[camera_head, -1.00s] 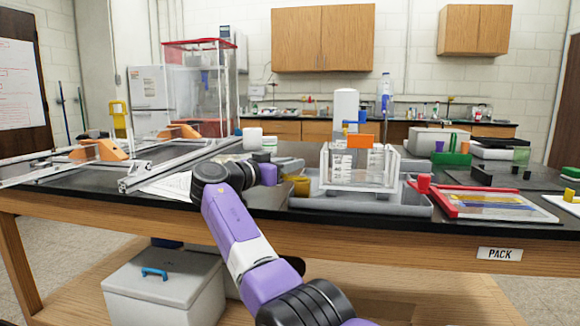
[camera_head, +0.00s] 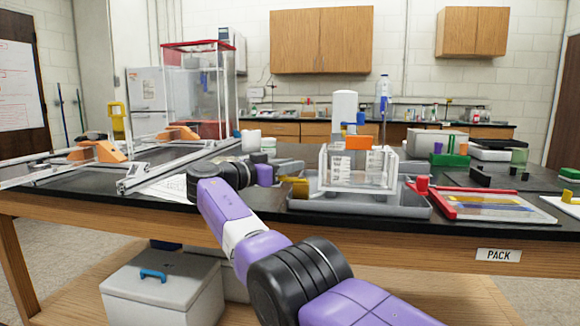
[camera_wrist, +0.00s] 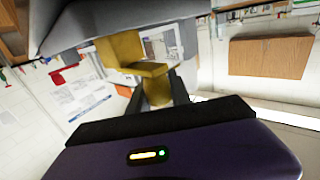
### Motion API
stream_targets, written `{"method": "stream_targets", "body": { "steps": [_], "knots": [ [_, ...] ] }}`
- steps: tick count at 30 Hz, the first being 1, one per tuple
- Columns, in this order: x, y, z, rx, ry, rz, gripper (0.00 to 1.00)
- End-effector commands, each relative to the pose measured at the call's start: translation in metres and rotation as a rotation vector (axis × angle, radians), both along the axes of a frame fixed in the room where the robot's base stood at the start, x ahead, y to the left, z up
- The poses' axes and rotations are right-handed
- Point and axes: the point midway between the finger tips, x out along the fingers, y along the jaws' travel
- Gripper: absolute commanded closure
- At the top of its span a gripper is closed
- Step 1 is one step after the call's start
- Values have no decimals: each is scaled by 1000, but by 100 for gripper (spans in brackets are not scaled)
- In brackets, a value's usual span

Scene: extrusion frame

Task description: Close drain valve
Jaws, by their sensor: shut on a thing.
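The yellow drain valve (camera_head: 296,187) sticks out from the left end of the grey tray (camera_head: 400,207) that bears the clear tank. In the wrist view the yellow valve (camera_wrist: 122,48) fills the space ahead of the fingers, with its lower part between them. My gripper (camera_wrist: 156,92) is shut on this yellow part. In the head view my gripper (camera_head: 276,179) meets the valve from the left, and its fingertips are too small to make out clearly.
The clear tank (camera_head: 340,178) stands in the tray, with an orange block above it. Metal extrusion rails (camera_head: 160,174) lie to the left. A red-edged frame (camera_head: 445,205) lies to the right. The black bench top between my wrist and the tray's front is clear.

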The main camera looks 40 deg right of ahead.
Motion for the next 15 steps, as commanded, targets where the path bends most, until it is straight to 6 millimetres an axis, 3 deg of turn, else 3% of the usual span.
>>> {"method": "stream_targets", "body": {
  "steps": [5,6,9,15],
  "knots": [
    [-1,-2,-2,3,2,-4,100],
    [-1,-2,-2,3,2,-4,70],
    [-1,-2,-2,2,2,-3,54],
    [-1,-1,-1,1,1,-2,54]
  ]
}}
